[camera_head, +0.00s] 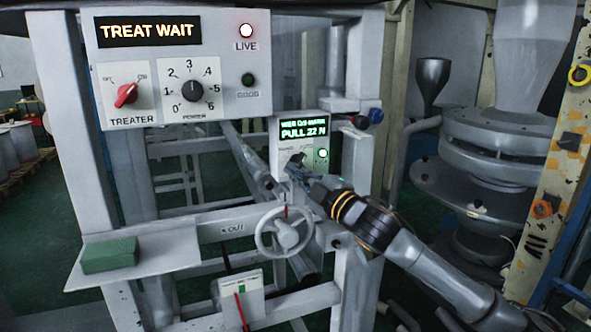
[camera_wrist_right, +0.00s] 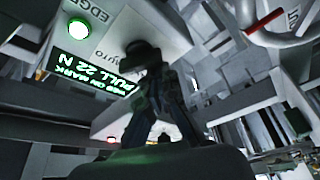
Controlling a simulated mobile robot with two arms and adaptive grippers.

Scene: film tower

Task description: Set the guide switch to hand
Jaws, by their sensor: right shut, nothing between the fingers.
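The guide box (camera_head: 285,146) is a small pale panel on the frame post, with a green-lettered screen reading "PULL 22 N". Its dark switch knob (camera_head: 297,160) sits below the screen, partly behind my gripper. In the right wrist view the black knob (camera_wrist_right: 139,50) is just beyond the fingertips, near the lettering "AUTO". I cannot tell which setting it points to, nor whether the fingers touch it. My right gripper (camera_head: 302,172) is shut and empty, right at the knob; its dark fingers also show in the right wrist view (camera_wrist_right: 150,78). My left gripper is not in view.
A lit green EDGE lamp (camera_head: 322,153) is beside the knob. A handwheel (camera_head: 284,231) stands just below my right gripper. The treater panel (camera_head: 180,60) is at upper left, and a green block (camera_head: 109,255) lies on a shelf at lower left.

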